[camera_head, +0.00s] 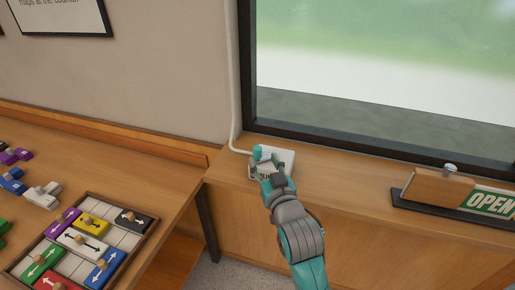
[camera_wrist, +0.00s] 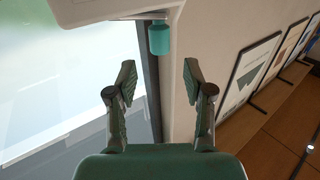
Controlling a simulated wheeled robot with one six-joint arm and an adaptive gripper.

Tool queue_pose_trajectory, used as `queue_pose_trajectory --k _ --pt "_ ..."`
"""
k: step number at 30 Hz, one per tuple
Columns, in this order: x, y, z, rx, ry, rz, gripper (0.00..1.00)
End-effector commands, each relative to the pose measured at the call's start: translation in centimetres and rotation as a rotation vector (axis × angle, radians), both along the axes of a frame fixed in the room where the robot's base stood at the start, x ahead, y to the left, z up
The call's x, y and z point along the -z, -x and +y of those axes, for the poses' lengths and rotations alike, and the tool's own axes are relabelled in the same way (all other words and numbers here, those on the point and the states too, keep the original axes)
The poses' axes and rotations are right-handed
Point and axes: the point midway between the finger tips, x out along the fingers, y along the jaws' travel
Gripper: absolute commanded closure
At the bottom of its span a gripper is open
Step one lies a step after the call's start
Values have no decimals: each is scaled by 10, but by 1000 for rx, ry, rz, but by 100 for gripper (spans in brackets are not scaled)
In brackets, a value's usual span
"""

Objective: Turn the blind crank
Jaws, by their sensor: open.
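The blind crank is a white box (camera_head: 286,156) on the window sill with a teal knob (camera_head: 257,151). In the wrist view the white box (camera_wrist: 110,9) is at the top edge, and the teal knob (camera_wrist: 159,40) hangs from a grey crank arm (camera_wrist: 148,16). My gripper (camera_wrist: 157,64) is open, its two fingers apart. The knob lies just beyond the fingertips, roughly centred between them in that view, with nothing held. In the head view my gripper (camera_head: 265,168) is over the box and hides part of it.
A white cord or tube (camera_head: 234,90) runs up the wall beside the window frame (camera_head: 246,60). An OPEN sign (camera_head: 490,202) in a dark holder stands on the sill to the right. A table with a tray (camera_head: 152,228) of coloured arrow blocks is at left.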

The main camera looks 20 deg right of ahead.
Motion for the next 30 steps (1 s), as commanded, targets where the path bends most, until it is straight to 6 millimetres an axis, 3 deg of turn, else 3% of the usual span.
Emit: queue_pose_trajectory --k 6,12,24,26,30 --pt "0 -39 -1 0 0 0 48" --pt "0 -61 -2 0 0 0 48" --pt "0 -67 -2 0 0 0 48" --pt "0 -67 -2 0 0 0 61" --pt "0 -67 -2 0 0 0 96"
